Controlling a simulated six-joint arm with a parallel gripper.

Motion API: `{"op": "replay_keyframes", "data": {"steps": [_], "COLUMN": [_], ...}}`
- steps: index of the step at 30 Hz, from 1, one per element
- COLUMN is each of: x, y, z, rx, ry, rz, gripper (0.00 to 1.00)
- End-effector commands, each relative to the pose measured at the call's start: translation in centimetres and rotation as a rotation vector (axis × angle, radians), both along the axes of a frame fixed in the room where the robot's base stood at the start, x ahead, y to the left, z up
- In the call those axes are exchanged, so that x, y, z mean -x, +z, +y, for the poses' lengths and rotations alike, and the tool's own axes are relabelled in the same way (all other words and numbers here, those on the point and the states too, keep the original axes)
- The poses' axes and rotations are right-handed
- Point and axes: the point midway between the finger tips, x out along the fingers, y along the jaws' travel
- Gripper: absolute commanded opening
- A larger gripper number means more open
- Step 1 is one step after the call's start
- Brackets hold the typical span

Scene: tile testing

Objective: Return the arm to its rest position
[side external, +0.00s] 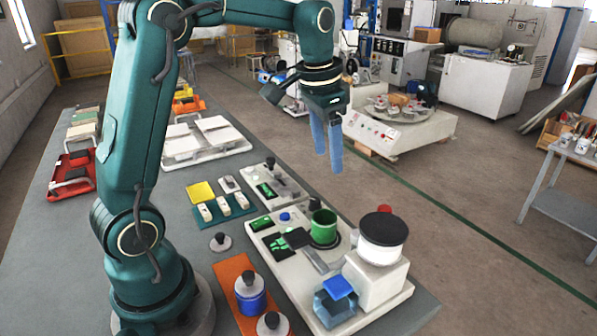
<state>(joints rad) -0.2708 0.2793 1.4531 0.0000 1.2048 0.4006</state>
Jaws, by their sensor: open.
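My arm is green and stands at the near left of the grey bench (110,234), arching over to the right. My gripper (333,165) hangs from its end with two blue fingers pointing down, out past the bench's right edge as seen here. The jaws are open and nothing shows between them. No object is in touch with the gripper.
Below the gripper are a green cup (323,227), a white cylinder with a dark top (383,240) and a blue hopper-like box (336,303). A blue weight stands on an orange plate (230,275). White tiles (215,130) lie behind. Air around the gripper looks clear.

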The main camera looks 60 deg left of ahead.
Motion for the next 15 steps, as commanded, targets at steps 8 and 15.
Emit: {"op": "replay_keyframes", "data": {"steps": [8,15], "x": [6.0,12.0], "y": [4.1,3.5], "z": [-5.0,-7.8], "rx": [-0.008,0.025], "ry": [-0.04,-0.029], "rz": [-0.16,-0.271], "gripper": [0.65,0.65]}}
